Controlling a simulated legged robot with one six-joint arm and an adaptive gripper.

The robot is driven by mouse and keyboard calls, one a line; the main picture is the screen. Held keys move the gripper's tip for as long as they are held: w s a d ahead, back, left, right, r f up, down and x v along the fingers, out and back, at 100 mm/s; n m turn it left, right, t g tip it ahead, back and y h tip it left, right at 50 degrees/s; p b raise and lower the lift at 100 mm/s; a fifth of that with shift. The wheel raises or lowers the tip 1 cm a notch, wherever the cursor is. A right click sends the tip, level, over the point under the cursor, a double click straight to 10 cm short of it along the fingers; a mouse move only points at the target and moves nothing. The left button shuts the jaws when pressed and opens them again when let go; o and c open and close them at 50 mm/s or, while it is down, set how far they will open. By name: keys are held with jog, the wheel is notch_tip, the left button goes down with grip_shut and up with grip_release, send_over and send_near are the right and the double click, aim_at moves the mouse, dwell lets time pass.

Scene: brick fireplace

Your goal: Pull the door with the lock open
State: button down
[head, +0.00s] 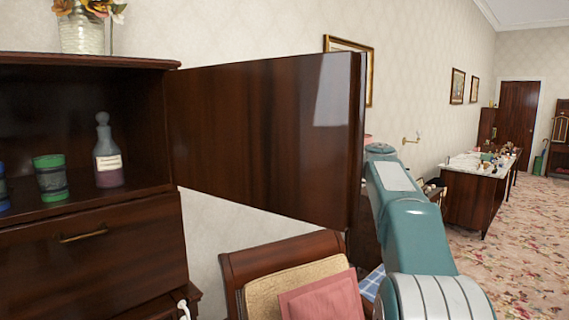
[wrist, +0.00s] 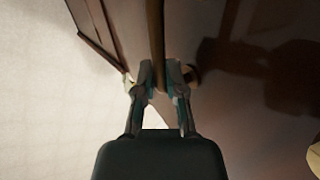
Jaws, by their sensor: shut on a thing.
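The dark brown wooden door (head: 265,130) of the cabinet (head: 90,255) stands swung wide open in the head view, reaching out to the right of the open compartment. No lock can be made out on the face I see. In the wrist view my gripper (wrist: 160,70) has its two fingers on either side of the door's edge (wrist: 156,30), shut on it. A small brownish knob-like part shows beside the right finger, too blurred to identify. In the head view the gripper is hidden behind the door's far end.
The open compartment holds a stoppered bottle (head: 108,155) and a green cup (head: 50,177). A flower vase (head: 82,32) stands on top. A chair with a pink cushion (head: 318,297) sits below the door. Patterned carpet (head: 525,240) lies clear at the right.

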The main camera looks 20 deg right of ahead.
jog(key=c, duration=0.7)
grip_release()
jog(key=shift+r, duration=0.15)
jog(key=shift+a, duration=0.15)
jog(key=v, duration=1.2)
jog(key=shift+f, duration=0.2)
jog(key=shift+w, duration=0.1)
